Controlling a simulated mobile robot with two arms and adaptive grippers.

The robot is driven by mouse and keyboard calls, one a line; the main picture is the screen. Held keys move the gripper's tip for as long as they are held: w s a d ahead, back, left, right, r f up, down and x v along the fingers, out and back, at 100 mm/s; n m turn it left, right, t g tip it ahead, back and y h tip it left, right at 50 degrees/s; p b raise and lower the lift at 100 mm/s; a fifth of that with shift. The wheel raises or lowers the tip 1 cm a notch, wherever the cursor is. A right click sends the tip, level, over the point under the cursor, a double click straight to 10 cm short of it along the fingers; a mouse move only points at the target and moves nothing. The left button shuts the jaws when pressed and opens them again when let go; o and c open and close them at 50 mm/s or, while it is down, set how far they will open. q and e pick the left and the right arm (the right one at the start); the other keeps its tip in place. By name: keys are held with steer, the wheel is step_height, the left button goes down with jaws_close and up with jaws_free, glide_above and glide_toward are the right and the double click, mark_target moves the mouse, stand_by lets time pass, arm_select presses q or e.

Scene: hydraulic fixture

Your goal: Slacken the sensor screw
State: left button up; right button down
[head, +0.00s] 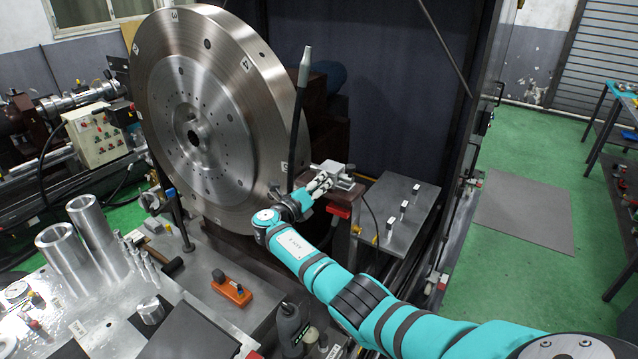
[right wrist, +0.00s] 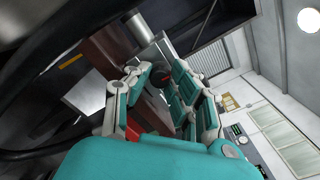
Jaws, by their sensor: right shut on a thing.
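A grey sensor block (head: 338,170) sits on a brown bracket to the right of the large steel disc (head: 200,130). My right gripper (head: 320,185) reaches in from the lower right and is at the near side of this block. In the right wrist view my right gripper (right wrist: 160,98) has its fingers closed in around a small dark knob, the sensor screw (right wrist: 158,77). The fingers hide most of the screw, and in the head view it cannot be made out. My left gripper is in neither view.
A thin dark upright rod (head: 300,100) stands between the disc and the block. A grey plate with small upright blocks (head: 410,215) lies to the right.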

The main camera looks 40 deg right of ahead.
steer(key=c, duration=1.2)
jaws_free()
steer(key=v, duration=1.2)
